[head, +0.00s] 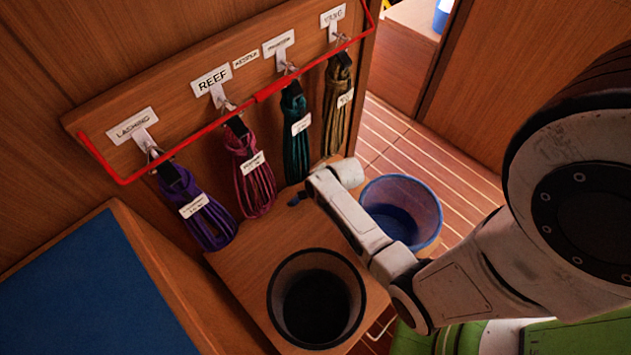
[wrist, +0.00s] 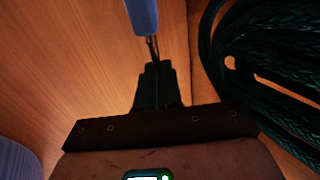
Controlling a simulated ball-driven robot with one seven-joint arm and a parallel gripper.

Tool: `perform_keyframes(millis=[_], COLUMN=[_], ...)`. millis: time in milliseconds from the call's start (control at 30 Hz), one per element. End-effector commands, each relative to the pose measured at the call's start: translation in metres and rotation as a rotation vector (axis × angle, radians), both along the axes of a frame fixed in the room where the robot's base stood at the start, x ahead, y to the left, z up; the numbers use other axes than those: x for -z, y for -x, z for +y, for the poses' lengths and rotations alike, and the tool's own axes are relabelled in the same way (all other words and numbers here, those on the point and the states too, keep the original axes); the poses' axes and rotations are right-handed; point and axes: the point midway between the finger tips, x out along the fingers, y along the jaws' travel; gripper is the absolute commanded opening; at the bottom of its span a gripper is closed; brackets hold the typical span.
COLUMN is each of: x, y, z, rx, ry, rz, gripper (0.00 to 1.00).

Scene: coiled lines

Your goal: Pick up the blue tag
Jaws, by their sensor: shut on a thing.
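The blue tag (wrist: 142,15) is at the top edge of the wrist view, partly cut off by the frame. Thin dark strands run from its lower end to the fingertips of my gripper (wrist: 153,66). My gripper is dark, its fingers are together, and it is shut on the tag at or near these strands; the exact contact is too dark to make out. In the head view a small pale-blue piece (head: 297,199) shows beside the end of my arm, below the teal coil. My fingers cannot be made out there.
The teal coil (wrist: 265,60) hangs close on the right. Purple (head: 193,208), pink (head: 250,173) and olive (head: 338,100) coils hang under a red rail (head: 268,92). A black bin (head: 273,290) and a blue bin (head: 432,208) stand near my arm. A blue panel (head: 90,295) lies left.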

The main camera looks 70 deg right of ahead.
Motion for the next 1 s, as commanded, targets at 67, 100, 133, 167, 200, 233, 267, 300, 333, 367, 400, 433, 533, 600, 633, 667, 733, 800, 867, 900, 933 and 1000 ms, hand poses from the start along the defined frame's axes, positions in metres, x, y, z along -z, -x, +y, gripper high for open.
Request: perform_keyframes(millis=[67,100,133,167,200,233,267,300,333,367,400,433,533,600,633,667,733,800,867,900,933,1000], x=[-0.003,-0.002,-0.002,-0.002,-0.002,-0.002,-0.001,-0.001,-0.001,-0.006,-0.015,-0.019,-0.032,-0.041,-0.046,-0.050,-0.060,-0.070,-0.079,-0.085,-0.089,-0.099], y=[0.004,0.005,0.006,0.006,0.008,0.008,0.009,0.010,0.010,0.009,0.009,0.009,0.009,0.009,0.009,0.009,0.009,0.009,0.009,0.009,0.009,0.009], z=[0.019,0.027,0.032,0.038,0.046,0.052,0.058,0.066,0.072,0.074,0.071,0.071,0.071,0.071,0.071,0.071,0.071,0.071,0.071,0.071,0.070,0.071], rx=[-0.006,-0.006,-0.005,-0.005,-0.005,-0.005,-0.005,-0.005,-0.005,-0.004,-0.002,-0.001,-0.001,-0.001,-0.001,-0.001,-0.001,-0.001,-0.001,-0.001,-0.001,-0.001], ry=[-0.006,-0.005,-0.005,-0.004,-0.004,-0.004,-0.005,-0.005,-0.005,-0.002,-0.002,-0.002,-0.002,-0.002,-0.002,-0.002,-0.002,-0.002,-0.002,-0.002,-0.002,-0.002], rz=[0.006,0.005,0.007,0.006,0.006,0.006,0.005,0.007,0.004,0.002,0.000,0.000,0.000,0.001,0.001,0.001,0.001,0.001,0.001,0.001,0.001,0.001], gripper=[0.00,0.00,0.00,0.00,0.00,0.00,0.00,0.00,0.00,0.00,0.00,0.00,0.00,0.00,0.00,0.00,0.00,0.00,0.00,0.00,0.00,0.00])
